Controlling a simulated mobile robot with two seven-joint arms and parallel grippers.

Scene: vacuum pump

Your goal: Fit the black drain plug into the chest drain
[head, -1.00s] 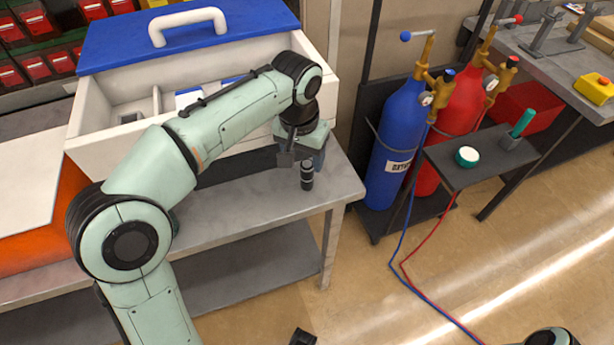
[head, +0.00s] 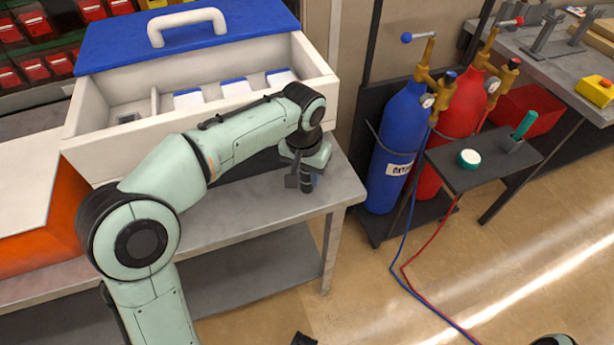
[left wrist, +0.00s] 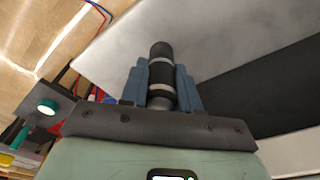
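The black drain plug (head: 307,187) is a short upright black cylinder on the grey bench, near its right end. In the left wrist view the plug (left wrist: 161,75) shows light grey bands. My left gripper (head: 306,180) points down over it, with blue-grey fingers on both sides. The fingers look very close to the plug; whether they press on it I cannot tell. The chest (head: 110,150) is a white box with a blue lid (head: 200,38), behind my left arm. Its drain is not visible. A small dark piece at the bottom edge may belong to my right gripper.
The chest holds white packs with blue tops. The bench (head: 345,190) ends just right of the plug. Blue (head: 393,150) and red (head: 462,105) gas cylinders stand beyond it, with hoses on the floor. An orange box (head: 30,240) is at left.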

